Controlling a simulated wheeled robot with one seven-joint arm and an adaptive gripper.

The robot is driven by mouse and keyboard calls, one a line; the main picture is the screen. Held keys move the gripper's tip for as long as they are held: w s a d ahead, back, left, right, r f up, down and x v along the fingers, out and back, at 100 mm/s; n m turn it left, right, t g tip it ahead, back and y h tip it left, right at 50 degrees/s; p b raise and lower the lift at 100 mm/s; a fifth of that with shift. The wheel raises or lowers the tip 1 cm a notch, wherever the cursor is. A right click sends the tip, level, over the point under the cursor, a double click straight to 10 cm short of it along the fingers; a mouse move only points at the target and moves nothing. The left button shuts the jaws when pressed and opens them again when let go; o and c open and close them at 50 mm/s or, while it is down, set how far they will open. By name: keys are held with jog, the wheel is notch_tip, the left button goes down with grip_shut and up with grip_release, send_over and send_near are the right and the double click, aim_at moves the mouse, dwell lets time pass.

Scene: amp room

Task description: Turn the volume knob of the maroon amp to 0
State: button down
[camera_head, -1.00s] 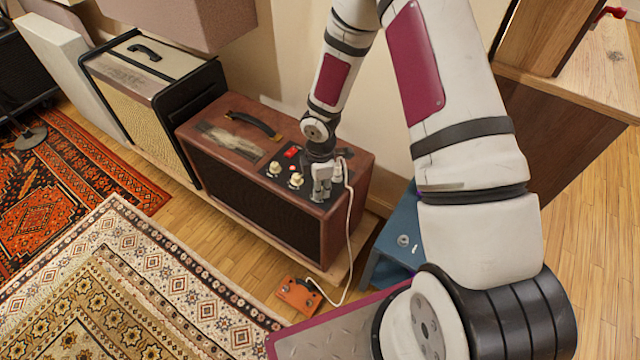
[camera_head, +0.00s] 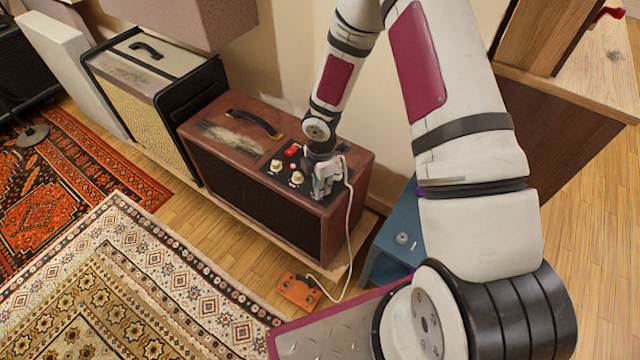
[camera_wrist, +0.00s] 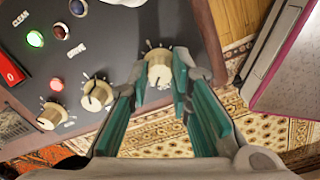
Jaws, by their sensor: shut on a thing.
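My gripper (camera_head: 325,182) points down at the panel's right part. In the wrist view its teal-padded fingers (camera_wrist: 160,76) are closed around the sides of a cream knob (camera_wrist: 158,70). That knob's label and pointer cannot be read.
A red switch (camera_wrist: 10,70) is at the panel's left. A white cable (camera_head: 350,225) runs from the amp past my gripper to an orange pedal (camera_head: 298,291) on the floor. A cream-and-black amp (camera_head: 150,85) stands left, a blue object (camera_head: 392,240) right.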

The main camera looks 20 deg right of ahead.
jog(key=c, duration=1.4)
grip_release()
jog(key=shift+c, duration=0.2)
notch_tip(320, 180, up, 12)
jog(key=shift+s, duration=0.15)
